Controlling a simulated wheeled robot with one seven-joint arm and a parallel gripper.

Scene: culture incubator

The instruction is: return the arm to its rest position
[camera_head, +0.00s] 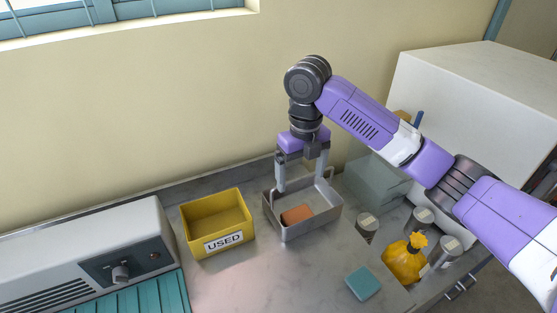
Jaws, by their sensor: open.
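My purple arm reaches in from the right, and my gripper (301,187) points down over a grey metal tray (318,227) with a raised handle at each end. The two fingers are spread apart, with nothing seen between them. Their tips are at the tray's back part, and I cannot tell whether they touch it. An orange-brown block (297,214) lies inside the tray, in front of the fingers.
A yellow box marked USED (213,222) stands left of the tray, beside a grey device (90,255). A teal block (363,283), lidded jars (367,226) and a yellow bag (404,262) are at right. A white cabinet (470,95) stands behind my arm.

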